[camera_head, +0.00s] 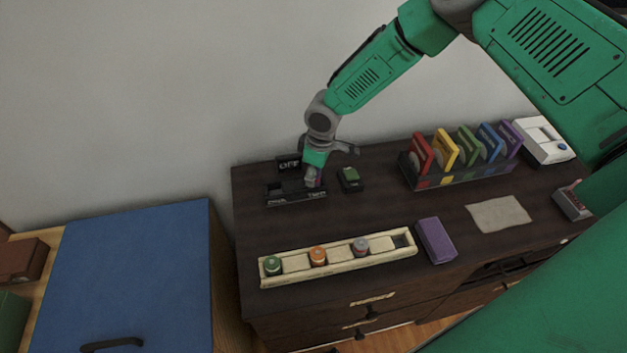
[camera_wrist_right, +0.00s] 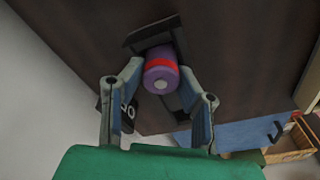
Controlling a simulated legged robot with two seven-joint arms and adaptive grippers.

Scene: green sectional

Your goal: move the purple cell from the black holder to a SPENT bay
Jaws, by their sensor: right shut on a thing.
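My right gripper (camera_head: 314,176) is low over the right part of the black holder (camera_head: 292,198), its fingers shut on the purple cell (camera_head: 310,181). No SPENT label is legible. My left gripper is not in view.
An OFF sign (camera_head: 288,164) stands behind the holder, and a small black box with a green top (camera_head: 350,179) stands to its right. A purple block (camera_head: 436,241) lies right of the tray. A rack (camera_head: 461,172) of coloured cards stands at the back right.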

